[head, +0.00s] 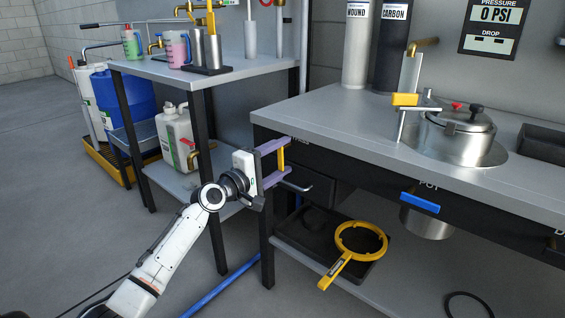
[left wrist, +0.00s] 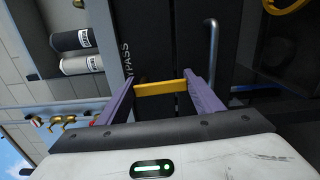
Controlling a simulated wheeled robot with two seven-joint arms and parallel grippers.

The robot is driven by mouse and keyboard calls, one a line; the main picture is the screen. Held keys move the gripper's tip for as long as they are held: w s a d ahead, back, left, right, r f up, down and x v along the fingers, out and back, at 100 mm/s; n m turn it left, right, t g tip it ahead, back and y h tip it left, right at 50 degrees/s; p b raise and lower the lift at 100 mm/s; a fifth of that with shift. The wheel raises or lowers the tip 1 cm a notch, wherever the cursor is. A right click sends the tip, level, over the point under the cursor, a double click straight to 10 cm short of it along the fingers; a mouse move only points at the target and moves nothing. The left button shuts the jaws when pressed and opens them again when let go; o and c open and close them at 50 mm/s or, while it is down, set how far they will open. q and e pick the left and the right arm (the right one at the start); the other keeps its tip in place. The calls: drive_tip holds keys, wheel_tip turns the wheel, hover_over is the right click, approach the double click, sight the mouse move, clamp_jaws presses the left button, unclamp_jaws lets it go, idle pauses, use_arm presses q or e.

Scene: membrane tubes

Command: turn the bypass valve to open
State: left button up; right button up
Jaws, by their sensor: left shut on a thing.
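The bypass valve's yellow handle (head: 281,152) is at the left end of the bench's dark front panel. My left gripper (head: 284,158) has its two purple fingers at either end of this handle and is shut on it. In the left wrist view the yellow handle (left wrist: 160,87) spans straight between the fingers of my left gripper (left wrist: 160,90), beside the lettering "BYPASS" on the panel. In the head view the handle looks upright. The valve body behind it is mostly hidden. My right gripper is in neither view.
A grey bent handle (head: 296,187) juts out just right of my fingers. A blue lever (head: 420,203) is further right on the panel. A yellow ring wrench (head: 350,255) lies partly over a black tray (head: 300,232) below. The bench edge (head: 400,160) is above the panel.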

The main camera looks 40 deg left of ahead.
use_arm(q)
drive_tip(key=shift+a+m, duration=0.1)
drive_tip(key=shift+m, duration=0.3)
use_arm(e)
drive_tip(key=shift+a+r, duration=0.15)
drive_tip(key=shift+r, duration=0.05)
use_arm(q)
drive_tip(key=o, duration=1)
drive_tip(key=shift+o, duration=0.2)
drive_tip(key=shift+r, duration=0.1)
